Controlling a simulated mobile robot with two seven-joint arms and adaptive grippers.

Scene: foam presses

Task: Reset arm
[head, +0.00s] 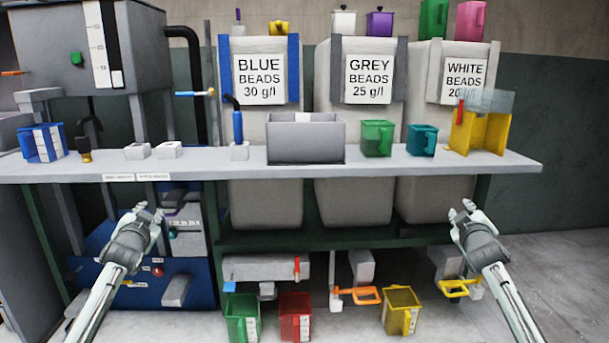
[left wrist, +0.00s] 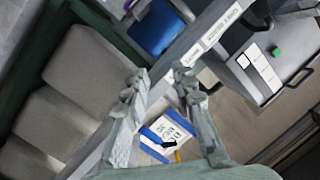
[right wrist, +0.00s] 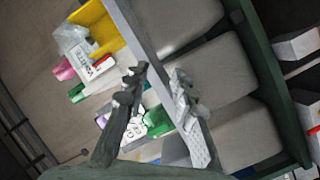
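My left gripper (head: 147,212) is at the left, in front of and below the shelf edge, over the blue machine. It is open and empty; its spread fingers (left wrist: 158,85) also show in the left wrist view. My right gripper (head: 463,212) is at the right, below the shelf edge and in front of the white beads bin. It is open and empty; its two fingers (right wrist: 157,85) stand apart in the right wrist view. Both arms reach forward from the bottom of the head view, and neither gripper touches anything that I can see.
A long grey shelf (head: 220,168) crosses the view, bearing a grey box (head: 305,145), a green jug (head: 377,138), a teal jug (head: 421,140) and a yellow stand (head: 480,132). Below are a green jug (head: 242,318), a red jug (head: 295,316) and a yellow jug (head: 401,310). Space between my grippers is free.

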